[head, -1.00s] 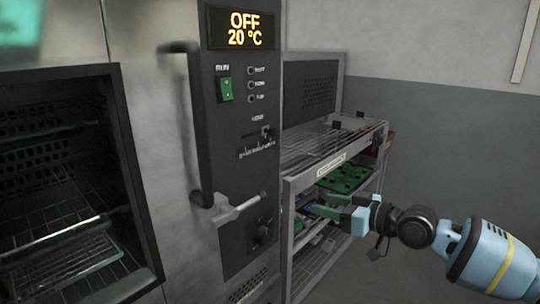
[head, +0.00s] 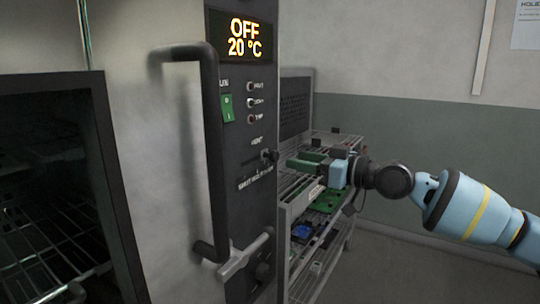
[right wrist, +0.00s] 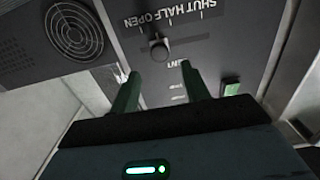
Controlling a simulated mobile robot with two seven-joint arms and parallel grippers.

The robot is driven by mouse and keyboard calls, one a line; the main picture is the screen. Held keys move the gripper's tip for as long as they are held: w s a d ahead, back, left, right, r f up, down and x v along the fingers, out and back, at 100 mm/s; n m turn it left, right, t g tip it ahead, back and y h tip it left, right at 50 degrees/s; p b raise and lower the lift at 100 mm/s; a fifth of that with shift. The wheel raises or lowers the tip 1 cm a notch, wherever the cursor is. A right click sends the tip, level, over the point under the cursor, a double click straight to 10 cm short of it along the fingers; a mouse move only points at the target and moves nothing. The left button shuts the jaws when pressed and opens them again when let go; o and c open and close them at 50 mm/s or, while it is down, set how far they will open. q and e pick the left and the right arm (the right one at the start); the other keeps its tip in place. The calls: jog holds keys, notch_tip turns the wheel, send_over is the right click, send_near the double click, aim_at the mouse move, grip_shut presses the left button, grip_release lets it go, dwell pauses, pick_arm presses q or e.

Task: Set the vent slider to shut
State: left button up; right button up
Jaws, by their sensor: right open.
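The vent slider (head: 268,155) is a dark knob in a slot on the oven's black control panel, at the right end of the slot in the head view. In the right wrist view the knob (right wrist: 159,49) appears upside down, toward the OPEN side of the SHUT HALF OPEN scale. My right gripper (head: 303,159) is open and empty, just right of the knob in the head view. In the right wrist view its green fingers (right wrist: 160,72) point toward the panel, with the knob just beyond the gap between their tips. I see no contact. My left gripper is out of view.
A long door handle (head: 213,150) stands out left of the panel, with a light latch lever (head: 245,254) below. A green switch (head: 227,108) sits above the slider. A wire rack (head: 318,208) with green boards stands right of the oven.

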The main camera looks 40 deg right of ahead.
aim_at(277, 156)
jog(key=p+x, duration=0.2)
jog(key=x, duration=0.4)
jog(key=shift+w+a+r, duration=0.1)
jog(key=shift+w, duration=0.2)
jog(key=shift+w+a+p, duration=0.25)
jog(key=shift+w+p, duration=0.1)
jog(key=shift+w, duration=0.2)
grip_shut()
